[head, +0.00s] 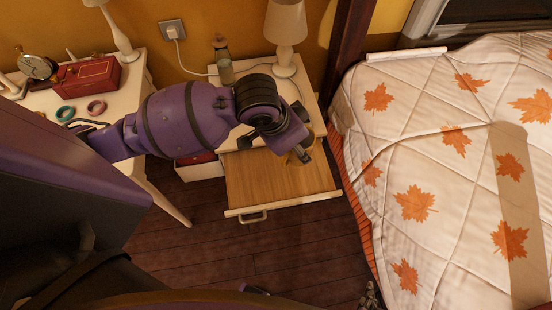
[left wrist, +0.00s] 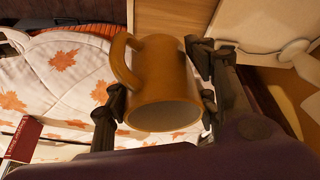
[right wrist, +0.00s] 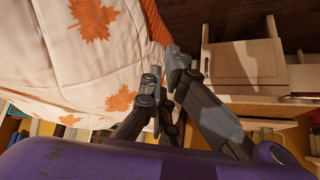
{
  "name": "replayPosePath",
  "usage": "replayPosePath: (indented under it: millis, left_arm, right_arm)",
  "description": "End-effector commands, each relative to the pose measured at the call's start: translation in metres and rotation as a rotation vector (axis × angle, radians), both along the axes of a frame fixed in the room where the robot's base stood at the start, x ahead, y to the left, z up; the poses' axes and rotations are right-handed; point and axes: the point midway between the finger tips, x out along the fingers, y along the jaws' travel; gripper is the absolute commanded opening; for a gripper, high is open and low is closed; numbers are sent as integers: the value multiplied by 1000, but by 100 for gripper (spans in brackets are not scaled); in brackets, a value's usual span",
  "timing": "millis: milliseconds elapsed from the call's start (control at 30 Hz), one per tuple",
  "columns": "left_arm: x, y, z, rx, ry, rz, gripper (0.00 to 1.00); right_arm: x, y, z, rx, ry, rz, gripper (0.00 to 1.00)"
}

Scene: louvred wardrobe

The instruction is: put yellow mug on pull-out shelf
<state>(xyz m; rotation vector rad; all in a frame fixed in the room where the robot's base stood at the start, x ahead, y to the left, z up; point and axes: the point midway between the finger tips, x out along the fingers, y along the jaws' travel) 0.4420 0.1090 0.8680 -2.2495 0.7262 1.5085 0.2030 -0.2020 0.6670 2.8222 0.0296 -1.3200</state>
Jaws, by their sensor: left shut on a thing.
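The yellow mug (left wrist: 162,72) is between the fingers of my left gripper (left wrist: 157,88), which is shut on it. In the left wrist view its handle is on the left and its round end faces the camera. In the head view the mug (head: 294,160) is mostly hidden behind my left gripper (head: 303,150), over the pull-out shelf (head: 262,186). The shelf is a wooden board with a pale front edge and a metal handle. I cannot tell whether the mug touches it. My right gripper (head: 370,295) is low in the head view; in the right wrist view it (right wrist: 166,72) looks shut and empty.
A bedside table with a lamp (head: 286,28) and a bottle (head: 223,62) stands behind the shelf. The bed (head: 440,150) is close on the right. A side table with a red box (head: 88,77) is on the left. Open floor (head: 250,255) lies in front.

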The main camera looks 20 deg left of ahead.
Motion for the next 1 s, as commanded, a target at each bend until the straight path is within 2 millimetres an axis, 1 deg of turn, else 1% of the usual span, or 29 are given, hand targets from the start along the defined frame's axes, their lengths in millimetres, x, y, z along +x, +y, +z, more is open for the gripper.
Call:
replayPosePath:
  millis: [33,100,200,300,367,467,600,767,900,1000]
  left_arm:
    - [-16,-8,-30,-3,13,-71,18]
    - [-32,-19,-54,-4,9,-167,18]
    - [-49,-29,-77,-3,3,-270,18]
    - [-59,-36,-89,-1,-3,-332,18]
    - [-59,-36,-93,1,-4,-349,18]
    - [-48,-28,-101,4,-6,-357,18]
    - [-21,-8,-115,4,-5,-354,18]
    - [12,15,-133,4,-5,-353,18]
    - [29,27,-162,1,0,-353,18]
    - [40,33,-176,1,-3,-355,18]
  right_arm:
    - [-5,-2,-9,-2,11,-6,0]
    - [-6,-4,-13,-6,12,-12,0]
    - [-6,-7,-16,-10,7,-13,0]
    - [-2,-6,-14,-11,-3,-12,0]
    - [2,-6,-13,-11,-9,-10,0]
    - [6,-5,-13,-10,-16,-7,0]
    - [8,-5,-15,-11,-17,-4,0]
    - [4,-4,-19,-11,-8,-2,0]
    - [-2,-5,-27,-13,7,1,0]
    - [-5,-5,-31,-14,15,2,0]
